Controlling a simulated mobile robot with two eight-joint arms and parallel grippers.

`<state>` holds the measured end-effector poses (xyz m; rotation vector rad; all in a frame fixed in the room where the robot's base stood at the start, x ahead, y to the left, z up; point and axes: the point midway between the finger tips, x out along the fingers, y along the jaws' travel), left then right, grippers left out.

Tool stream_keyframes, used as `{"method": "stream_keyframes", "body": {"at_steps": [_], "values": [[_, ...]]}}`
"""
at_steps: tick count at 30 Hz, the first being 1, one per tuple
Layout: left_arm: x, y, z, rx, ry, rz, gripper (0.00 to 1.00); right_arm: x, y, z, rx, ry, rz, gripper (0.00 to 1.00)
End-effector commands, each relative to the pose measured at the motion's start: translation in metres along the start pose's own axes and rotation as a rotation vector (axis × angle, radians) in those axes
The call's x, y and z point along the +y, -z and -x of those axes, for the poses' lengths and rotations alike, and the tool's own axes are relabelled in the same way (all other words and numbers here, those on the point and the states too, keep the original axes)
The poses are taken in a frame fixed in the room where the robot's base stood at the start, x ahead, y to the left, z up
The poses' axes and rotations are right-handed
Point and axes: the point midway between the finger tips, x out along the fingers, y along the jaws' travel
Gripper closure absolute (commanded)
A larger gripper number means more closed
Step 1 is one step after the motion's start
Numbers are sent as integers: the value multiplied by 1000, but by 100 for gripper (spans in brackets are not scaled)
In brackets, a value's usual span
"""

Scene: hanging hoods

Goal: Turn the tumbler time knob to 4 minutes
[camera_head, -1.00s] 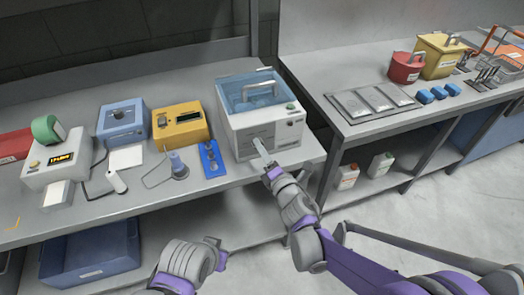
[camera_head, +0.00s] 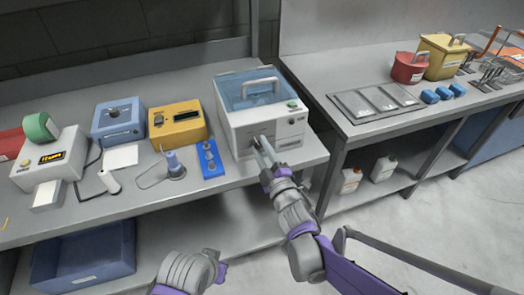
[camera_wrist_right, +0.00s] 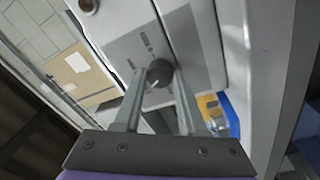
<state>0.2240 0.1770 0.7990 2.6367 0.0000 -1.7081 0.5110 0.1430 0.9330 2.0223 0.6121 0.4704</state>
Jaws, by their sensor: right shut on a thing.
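The tumbler (camera_head: 236,134) is a white box with a clear blue lid and a handle on top, near the right end of the left bench. The fingers hide the knob in the head view.
Left of the tumbler are a blue tray with round parts (camera_head: 210,160), a yellow device (camera_head: 177,124), a blue box (camera_head: 118,120) and a white device with a lit display (camera_head: 48,158). A gap separates the right bench (camera_head: 330,78), which holds red and yellow containers.

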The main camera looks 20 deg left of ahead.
Motion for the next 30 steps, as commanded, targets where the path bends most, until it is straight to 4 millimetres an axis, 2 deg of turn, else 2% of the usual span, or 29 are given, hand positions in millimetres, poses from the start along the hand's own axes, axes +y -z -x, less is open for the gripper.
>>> {"method": "stream_keyframes", "body": {"at_steps": [21,30], "values": [[0,-6,-14,-5,0,0,100,-2,1,0,-35,-51,-668,100],[0,-7,-16,-6,0,0,100,-2,2,0,-47,-66,-871,100]]}}
